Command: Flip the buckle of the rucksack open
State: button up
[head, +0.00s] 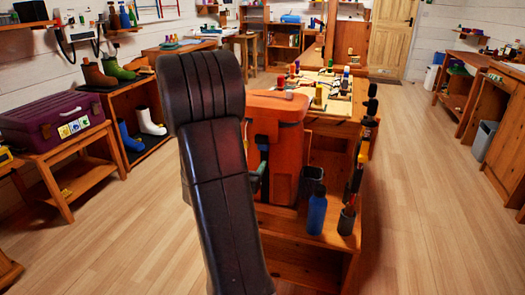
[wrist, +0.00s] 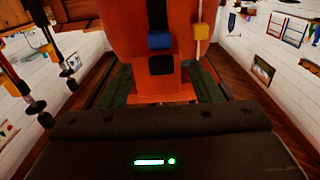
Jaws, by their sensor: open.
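The orange rucksack (head: 278,130) stands upright on the near end of the wooden bench, partly hidden behind my dark arm. The wrist view shows its orange front (wrist: 115,35) close ahead. A blue buckle (wrist: 160,40) sits on a dark strap near the middle of that front. Whether the buckle is latched cannot be told. My gripper (wrist: 160,82) is open, its green fingers spread wide on either side of an orange lower part of the rucksack, below the buckle in the picture. I see no contact with the buckle. In the head view the gripper is mostly hidden.
A yellow piece (wrist: 197,32) hangs on a pale strap right of the buckle. Open wooden floor (head: 420,200) lies to the right.

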aim_at(262, 148)
jog(key=b+x, duration=0.1)
jog(key=x, duration=1)
jog(key=shift+w+d, duration=0.15)
jog(key=shift+w, duration=0.15)
jog(key=shift+c, duration=0.2)
grip_shut()
notch_tip(262, 148, down, 4)
jog(key=b, duration=0.3)
jog(key=shift+f, duration=0.2)
jog(key=shift+o, duration=0.2)
grip_release()
